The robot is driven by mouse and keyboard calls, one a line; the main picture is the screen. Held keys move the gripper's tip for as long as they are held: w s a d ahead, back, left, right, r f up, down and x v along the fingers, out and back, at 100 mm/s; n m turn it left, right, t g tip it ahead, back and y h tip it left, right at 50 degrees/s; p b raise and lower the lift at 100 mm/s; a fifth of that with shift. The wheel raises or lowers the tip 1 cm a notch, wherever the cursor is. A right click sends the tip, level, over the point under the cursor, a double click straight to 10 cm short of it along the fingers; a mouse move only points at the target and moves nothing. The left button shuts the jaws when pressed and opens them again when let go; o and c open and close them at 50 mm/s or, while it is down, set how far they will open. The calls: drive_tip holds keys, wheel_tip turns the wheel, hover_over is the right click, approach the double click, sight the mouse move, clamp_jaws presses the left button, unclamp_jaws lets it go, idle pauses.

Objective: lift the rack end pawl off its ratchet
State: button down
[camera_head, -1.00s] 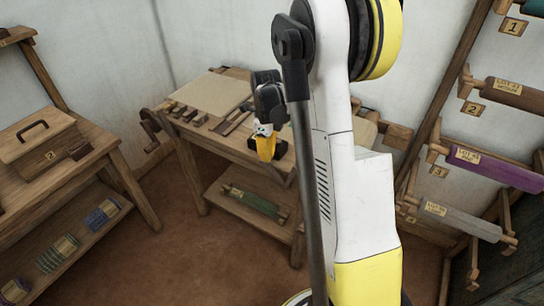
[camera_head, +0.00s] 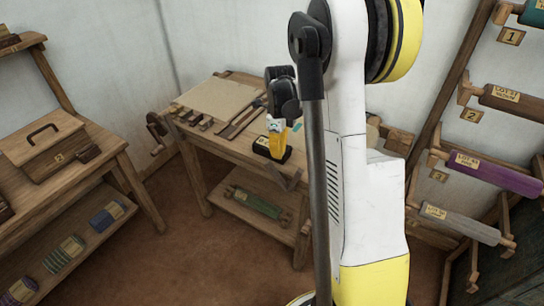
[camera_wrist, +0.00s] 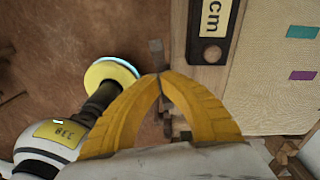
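My gripper (camera_head: 277,143) is in the head view over the right front part of the workbench (camera_head: 222,143). In the wrist view my gripper's yellow fingers (camera_wrist: 160,76) come together at the tips, with no clear gap. A short grey-brown bar (camera_wrist: 156,52) shows just beyond the tips against the floor, beside the bench edge. I cannot tell whether it is the pawl, nor whether the fingers touch it. A grey angled piece (camera_head: 285,180) shows at the bench's front edge below my gripper. I cannot make out a ratchet in either view.
Tools and a light board (camera_head: 215,96) lie on the bench; a crank (camera_head: 156,127) is at its left end. A wall rack with numbered rolls, including a purple roll (camera_head: 495,175), stands right. A lidded box (camera_head: 40,143) is on the left table. Floor between is clear.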

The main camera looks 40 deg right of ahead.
drive_tip(key=w+a+r+p, duration=0.2)
drive_tip(key=w+r, duration=0.3)
drive_tip(key=r, duration=0.2)
drive_tip(key=shift+w, duration=0.4)
drive_tip(key=s+a+r+n+t, duration=0.4)
drive_tip(key=s+a+r+n, duration=0.5)
drive_tip(key=a+r+n, duration=0.4)
drive_tip(key=s+a+f+n+t, duration=0.1)
drive_tip(key=s+a+n+t, duration=0.1)
drive_tip(key=s+a+n, duration=0.2)
drive_tip(key=s+a+f+n+t, duration=0.1)
drive_tip(key=s+a+f+n, duration=0.1)
drive_tip(key=s+n, duration=0.6)
drive_tip(key=a+n, duration=0.1)
drive_tip(key=n, duration=0.3)
drive_tip(key=shift+s+a+t+b, duration=0.35)
drive_tip(key=shift+t+b, duration=0.05)
